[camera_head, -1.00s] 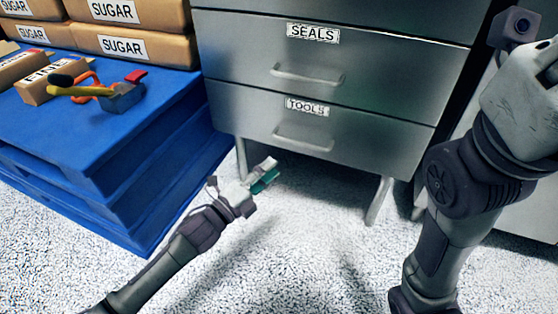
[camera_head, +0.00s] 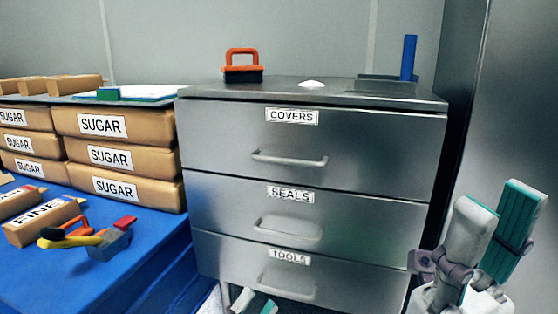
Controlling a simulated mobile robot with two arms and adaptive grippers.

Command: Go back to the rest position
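My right gripper (camera_head: 500,203) is at the lower right of the head view, pointing up, in front of the right side of the drawer cabinet (camera_head: 225,140). Its two fingers stand apart, a teal pad shows on one, and nothing is between them. My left gripper (camera_head: 254,302) is at the bottom edge, low in front of the TOOLS drawer (camera_head: 290,280). Only its fingertips and a bit of teal pad show; the rest is cut off by the frame. I see nothing held in it, but its opening is unclear.
All three cabinet drawers are shut. On its top are an orange-handled tool (camera_head: 243,66), a small white heap (camera_head: 312,84) and a blue upright item (camera_head: 409,58).

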